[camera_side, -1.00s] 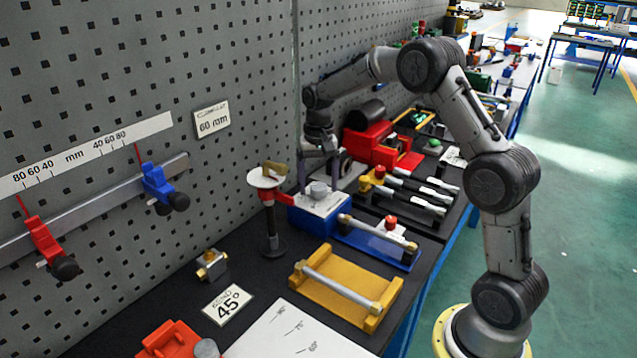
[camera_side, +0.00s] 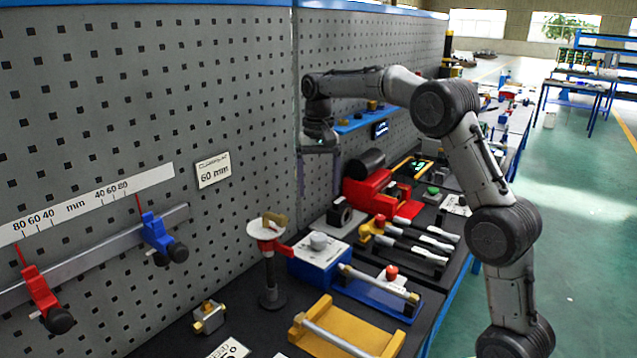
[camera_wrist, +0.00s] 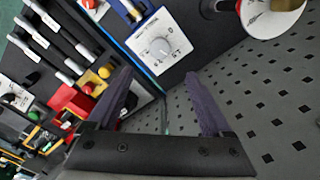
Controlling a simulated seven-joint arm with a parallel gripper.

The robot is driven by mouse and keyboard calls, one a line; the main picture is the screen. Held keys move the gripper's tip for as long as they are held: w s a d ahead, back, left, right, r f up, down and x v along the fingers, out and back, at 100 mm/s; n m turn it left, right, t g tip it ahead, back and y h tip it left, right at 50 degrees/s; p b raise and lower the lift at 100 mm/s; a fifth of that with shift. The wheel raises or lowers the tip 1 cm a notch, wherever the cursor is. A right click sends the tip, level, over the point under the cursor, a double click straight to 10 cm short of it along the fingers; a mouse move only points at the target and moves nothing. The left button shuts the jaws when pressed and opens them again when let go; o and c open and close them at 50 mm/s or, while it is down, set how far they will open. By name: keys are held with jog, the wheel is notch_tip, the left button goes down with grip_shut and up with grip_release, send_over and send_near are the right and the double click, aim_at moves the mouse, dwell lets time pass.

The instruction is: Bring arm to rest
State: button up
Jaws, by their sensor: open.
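My gripper (camera_side: 320,158) hangs in the air in front of the pegboard, high above the back of the bench, with its fingers pointing down. In the wrist view my gripper (camera_wrist: 160,92) shows two dark fingers spread wide apart with nothing between them. Below it are a blue box with a white dial top (camera_side: 318,246) and a red machine (camera_side: 372,188). The dial top also shows in the wrist view (camera_wrist: 158,42). My gripper touches none of these.
A stand with a white round plate (camera_side: 267,231) bears a brass piece (camera_side: 274,219). A yellow cradle (camera_side: 345,340) holds a grey rod. Red (camera_side: 40,291) and blue (camera_side: 155,232) sliders sit on the wall rail. A blue shelf (camera_side: 366,116) is behind my arm. The air around my gripper looks free.

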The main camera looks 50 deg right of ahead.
jog(key=shift+r, duration=0.3)
jog(key=s+a+r+n+t, duration=0.3)
jog(key=s+a+r, duration=0.75)
jog(key=s, duration=0.35)
jog(key=s+a+f+n+t, duration=0.2)
jog(key=s+f+n, duration=0.4)
jog(key=s+f, duration=0.6)
jog(key=s+a, duration=0.1)
jog(key=s, duration=0.2)
jog(key=shift+s+a+t, duration=0.25)
jog(key=shift+s+t, duration=0.05)
